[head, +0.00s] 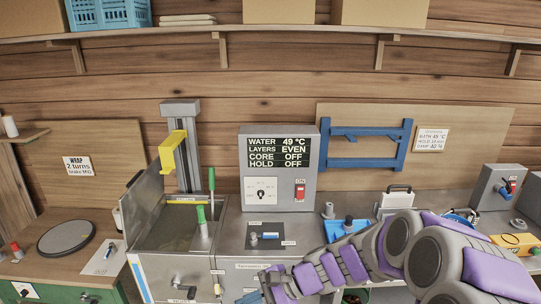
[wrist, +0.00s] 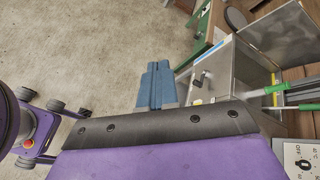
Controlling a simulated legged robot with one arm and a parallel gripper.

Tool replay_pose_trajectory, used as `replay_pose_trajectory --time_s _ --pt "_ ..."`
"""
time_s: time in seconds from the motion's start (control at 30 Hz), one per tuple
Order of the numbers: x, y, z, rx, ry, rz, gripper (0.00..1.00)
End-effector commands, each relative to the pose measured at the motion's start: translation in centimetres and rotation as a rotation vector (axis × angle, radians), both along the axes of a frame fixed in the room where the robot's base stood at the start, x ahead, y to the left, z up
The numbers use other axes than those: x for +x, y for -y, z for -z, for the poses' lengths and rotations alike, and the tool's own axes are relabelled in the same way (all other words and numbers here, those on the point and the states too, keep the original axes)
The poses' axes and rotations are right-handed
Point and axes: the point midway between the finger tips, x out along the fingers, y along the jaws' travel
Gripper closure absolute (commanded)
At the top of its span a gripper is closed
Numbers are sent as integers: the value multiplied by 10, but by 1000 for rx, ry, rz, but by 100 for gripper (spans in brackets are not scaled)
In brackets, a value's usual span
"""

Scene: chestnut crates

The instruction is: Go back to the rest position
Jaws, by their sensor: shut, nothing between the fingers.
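My gripper (wrist: 155,84) shows in the wrist view as two blue fingers side by side, shut and empty, above the bare concrete floor. In the head view my purple and grey arm reaches from the lower right towards the lower middle. A blue fingertip (head: 248,298) shows low at the bottom edge, in front of the metal bench. My gripper touches nothing that I can see.
A steel basin (head: 150,240) with green-handled tools stands at left centre, beside a grey control box (head: 279,150) reading water 49 °C. A blue frame (head: 366,142) leans behind the bench. Open floor (wrist: 80,50) lies at left in the wrist view.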

Motion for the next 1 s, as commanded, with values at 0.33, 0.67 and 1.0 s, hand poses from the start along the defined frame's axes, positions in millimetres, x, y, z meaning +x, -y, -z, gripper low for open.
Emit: replay_pose_trajectory --time_s 0.33,0.67,1.0 --pt "-124 39 -19 -297 224 -407 100" --pt "-215 123 -19 -630 337 -714 100" --pt "-263 188 -23 -850 351 -865 100"
